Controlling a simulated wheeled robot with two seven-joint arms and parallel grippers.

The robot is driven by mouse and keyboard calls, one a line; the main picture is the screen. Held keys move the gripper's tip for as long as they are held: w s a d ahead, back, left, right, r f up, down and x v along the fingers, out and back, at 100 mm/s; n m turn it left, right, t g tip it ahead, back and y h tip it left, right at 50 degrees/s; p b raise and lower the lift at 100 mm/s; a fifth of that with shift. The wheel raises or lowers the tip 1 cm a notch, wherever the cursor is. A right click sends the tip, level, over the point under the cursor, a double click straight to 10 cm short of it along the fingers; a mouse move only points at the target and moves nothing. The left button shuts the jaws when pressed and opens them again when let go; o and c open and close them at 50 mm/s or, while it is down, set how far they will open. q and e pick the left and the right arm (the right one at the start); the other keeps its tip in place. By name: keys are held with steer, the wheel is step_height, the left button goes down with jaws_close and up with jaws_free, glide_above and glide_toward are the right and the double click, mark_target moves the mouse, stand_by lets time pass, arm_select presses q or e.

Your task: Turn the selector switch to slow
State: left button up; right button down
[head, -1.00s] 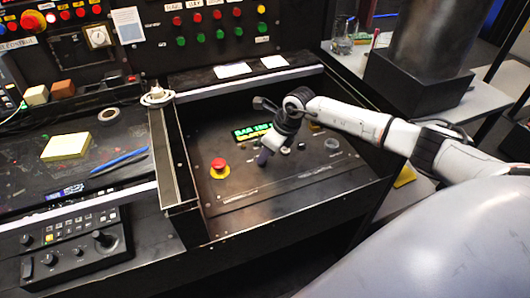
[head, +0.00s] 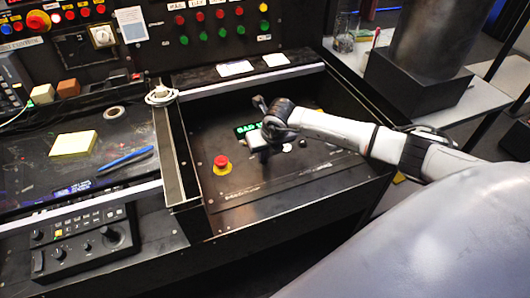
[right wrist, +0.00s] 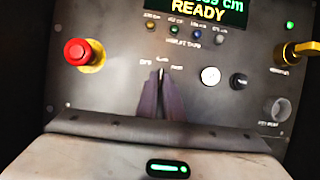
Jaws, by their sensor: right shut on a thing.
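The selector switch (right wrist: 160,73) is on the dark sloped panel (right wrist: 115,95), below three small labels in the right wrist view. The labels are too blurred to read surely. Only a thin light strip of the switch shows between my fingertips, pointing up roughly toward the middle label. My right gripper (right wrist: 161,85) is shut on the switch. In the head view the right gripper (head: 263,156) is at the panel, and my wrist hides the switch. My left gripper is in neither view.
A red mushroom button (right wrist: 84,54) with a yellow base is left of the switch. A green-lit display (right wrist: 205,10) reads READY. A white round button (right wrist: 210,76), a yellow lever (right wrist: 300,50) and a grey knob (right wrist: 277,109) are to the right. Raised black walls surround the panel.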

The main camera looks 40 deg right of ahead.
stand_by(0.5)
steer(key=c, duration=1.9)
jaws_free()
steer(key=v, duration=1)
steer(key=shift+r, duration=0.25)
